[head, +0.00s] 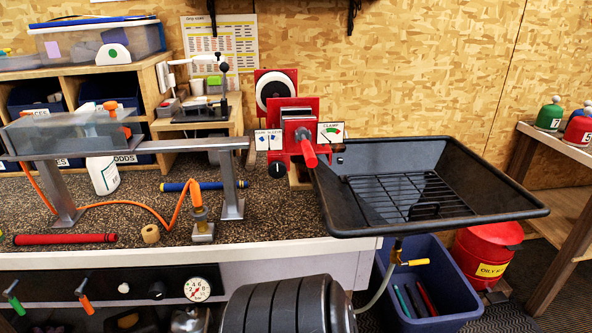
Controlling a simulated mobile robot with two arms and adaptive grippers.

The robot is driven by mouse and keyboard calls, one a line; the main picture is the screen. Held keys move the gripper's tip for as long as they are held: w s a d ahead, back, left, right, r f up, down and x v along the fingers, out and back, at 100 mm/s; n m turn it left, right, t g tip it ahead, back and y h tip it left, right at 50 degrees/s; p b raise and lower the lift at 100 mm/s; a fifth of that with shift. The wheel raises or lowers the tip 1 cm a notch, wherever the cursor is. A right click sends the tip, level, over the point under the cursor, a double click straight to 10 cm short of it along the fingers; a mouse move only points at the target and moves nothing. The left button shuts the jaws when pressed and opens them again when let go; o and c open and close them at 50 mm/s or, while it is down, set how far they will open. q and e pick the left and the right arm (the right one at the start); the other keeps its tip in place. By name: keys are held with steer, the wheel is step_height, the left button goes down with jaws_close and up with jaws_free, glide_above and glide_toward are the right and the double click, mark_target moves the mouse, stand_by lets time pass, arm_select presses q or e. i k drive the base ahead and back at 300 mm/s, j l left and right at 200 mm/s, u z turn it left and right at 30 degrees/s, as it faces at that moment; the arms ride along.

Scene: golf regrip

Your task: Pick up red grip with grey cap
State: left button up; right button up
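A red grip (65,239) lies flat on the dark speckled bench top at the left, roughly parallel to the front edge. A small darker end shows at its right tip; I cannot tell whether it is a grey cap. Neither of my grippers shows in the head view.
A blue grip (190,186) lies behind an orange hose (125,206) and a tan tape roll (150,233). A grey metal stand (232,180), red clamp (292,130) and black tray (440,222) stand rightward. A blue bin (462,292) below holds several coloured grips.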

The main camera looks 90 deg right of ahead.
mark_target(433, 313)
steer(key=z, duration=3.95)
steer(key=u, duration=0.65)
steer(key=i+l+u, duration=0.15)
steer(key=l+u, duration=0.25)
steer(key=i+l+u, duration=0.1)
steer(key=l+u, duration=0.2)
steer(key=u, duration=0.15)
steer(key=l+u, duration=0.85)
steer(key=i+j, duration=0.05)
